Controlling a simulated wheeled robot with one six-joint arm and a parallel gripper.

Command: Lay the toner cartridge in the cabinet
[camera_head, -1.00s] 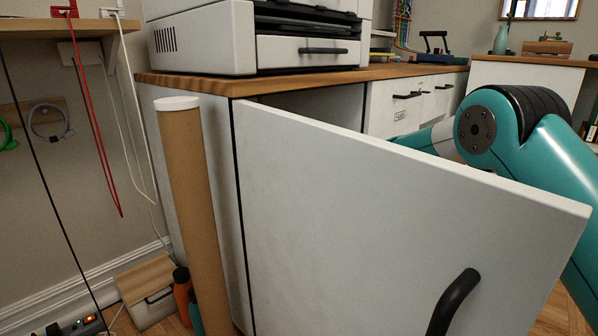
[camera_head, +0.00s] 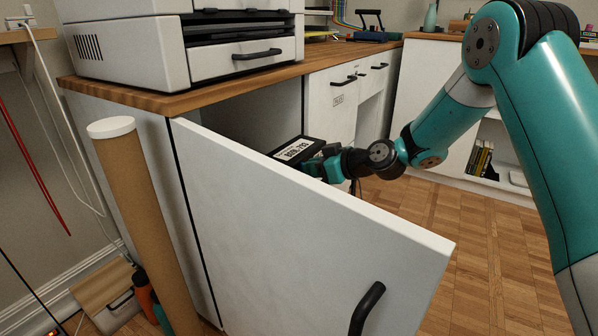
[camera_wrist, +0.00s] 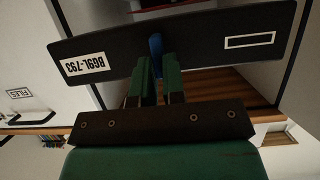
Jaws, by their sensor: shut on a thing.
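The toner cartridge is a long black piece with a white label; it shows above the door's top edge in the head view (camera_head: 299,149) and across the top of the wrist view (camera_wrist: 110,45). My gripper (camera_wrist: 158,68) is shut on it near its middle, by a blue tab. In the head view my gripper (camera_head: 328,165) is partly hidden behind the door. The cabinet (camera_head: 250,118) stands open under the wooden top. Its white door (camera_head: 300,230) is swung out toward the camera and hides the cabinet's lower inside. The cartridge is at the opening; how deep is unclear.
A white printer (camera_head: 150,45) stands on the wooden top (camera_head: 150,100). A cardboard tube (camera_head: 150,200) leans left of the cabinet. Drawers (camera_head: 345,95) flank the opening on the right. Parquet floor (camera_head: 480,240) is clear to the right of the door.

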